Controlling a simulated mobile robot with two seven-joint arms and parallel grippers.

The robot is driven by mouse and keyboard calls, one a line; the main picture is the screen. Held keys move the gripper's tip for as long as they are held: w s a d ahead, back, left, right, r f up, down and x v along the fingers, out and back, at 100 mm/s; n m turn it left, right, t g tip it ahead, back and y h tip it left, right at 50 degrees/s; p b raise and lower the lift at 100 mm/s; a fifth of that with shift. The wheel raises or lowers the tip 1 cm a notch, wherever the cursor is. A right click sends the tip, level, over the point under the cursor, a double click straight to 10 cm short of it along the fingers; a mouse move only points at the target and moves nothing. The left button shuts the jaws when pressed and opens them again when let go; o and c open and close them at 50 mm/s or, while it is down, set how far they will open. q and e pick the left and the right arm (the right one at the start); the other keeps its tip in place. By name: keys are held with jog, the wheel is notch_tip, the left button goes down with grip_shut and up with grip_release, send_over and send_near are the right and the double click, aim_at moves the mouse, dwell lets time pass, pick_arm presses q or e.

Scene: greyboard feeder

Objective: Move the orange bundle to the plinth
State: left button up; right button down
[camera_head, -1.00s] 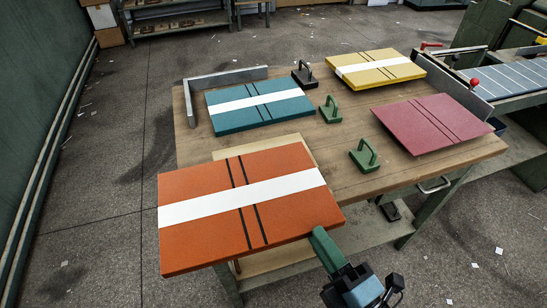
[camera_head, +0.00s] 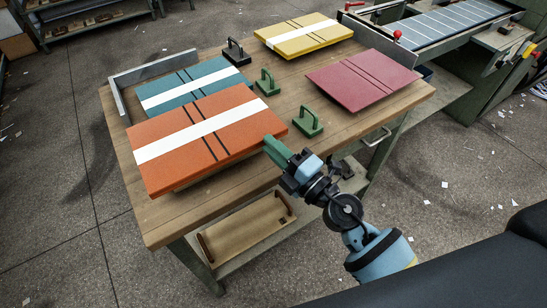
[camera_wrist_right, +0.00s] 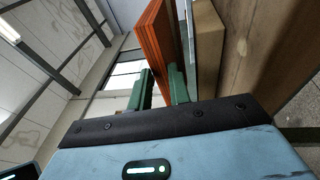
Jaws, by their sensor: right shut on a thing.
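The orange bundle (camera_head: 190,136) is a flat orange slab with a white band and two dark lines. It lies roughly level over the left part of the workbench, close in front of the teal bundle. My right gripper (camera_head: 275,146) is shut on its right edge with green fingers. In the right wrist view, the orange bundle (camera_wrist_right: 156,38) shows edge-on, with layered sheets, between the two fingers (camera_wrist_right: 162,84). I cannot pick out the plinth for sure; the bundle hides the bench under it. My left gripper is not in view.
On the workbench (camera_head: 165,228) lie a teal bundle (camera_head: 170,92), a yellow bundle (camera_head: 295,42) and a red bundle (camera_head: 350,84). Green handled blocks (camera_head: 308,124) and a black one (camera_head: 235,55) stand between them. A metal fence (camera_head: 150,69) edges the back left. The bench's front strip is bare.

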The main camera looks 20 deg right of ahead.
jog(key=shift+w+r, duration=0.15)
jog(key=shift+r, duration=0.05)
jog(key=shift+f, duration=0.1)
notch_tip(320, 180, down, 3)
jog(key=b, duration=0.3)
jog(key=shift+f, duration=0.2)
jog(key=c, duration=1.6)
grip_release()
jog(key=shift+f, duration=0.15)
